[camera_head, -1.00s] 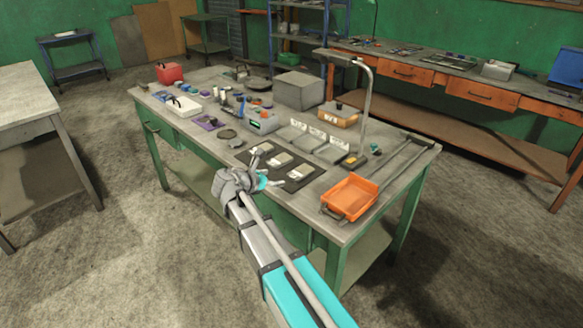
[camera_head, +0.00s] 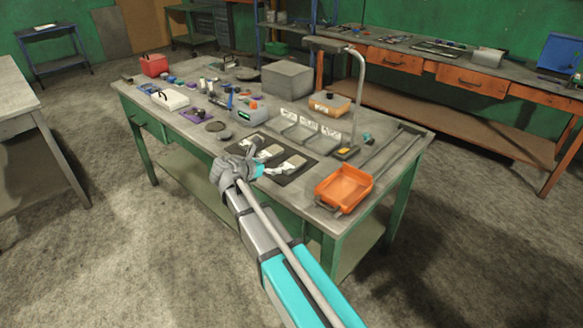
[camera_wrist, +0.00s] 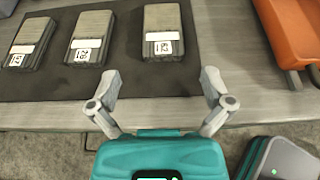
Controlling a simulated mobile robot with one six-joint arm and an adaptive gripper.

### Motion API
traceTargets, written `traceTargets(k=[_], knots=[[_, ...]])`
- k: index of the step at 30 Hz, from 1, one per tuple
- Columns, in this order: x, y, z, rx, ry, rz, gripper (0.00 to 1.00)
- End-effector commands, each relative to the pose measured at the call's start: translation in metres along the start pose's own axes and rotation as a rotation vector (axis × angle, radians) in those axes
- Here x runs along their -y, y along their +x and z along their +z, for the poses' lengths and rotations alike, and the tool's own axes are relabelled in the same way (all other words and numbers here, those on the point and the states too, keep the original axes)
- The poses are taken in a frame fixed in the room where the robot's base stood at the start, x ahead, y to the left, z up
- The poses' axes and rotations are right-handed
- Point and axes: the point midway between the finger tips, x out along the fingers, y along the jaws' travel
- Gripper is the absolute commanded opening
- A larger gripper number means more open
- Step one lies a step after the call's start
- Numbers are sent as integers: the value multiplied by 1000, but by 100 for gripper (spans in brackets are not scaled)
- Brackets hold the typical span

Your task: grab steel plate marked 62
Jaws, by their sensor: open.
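Three grey steel plates with white number labels lie in a row on a dark mat (camera_wrist: 225,70) near the table's front edge. In the head view my gripper (camera_head: 268,160) partly covers the plates.
An orange bin (camera_head: 342,188) stands to the right of the mat. Labelled slots (camera_head: 308,130) and a lamp (camera_head: 357,95) stand behind it. A grey box (camera_head: 287,80) and several small tools crowd the table's back and left.

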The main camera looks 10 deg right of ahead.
Motion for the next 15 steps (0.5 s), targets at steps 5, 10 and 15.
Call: traceTargets(k=[5,10,15], knots=[[-1,30,-3,0,0,-2,100],[-1,50,-2,-1,0,0,100],[0,58,-1,-1,0,0,100]])
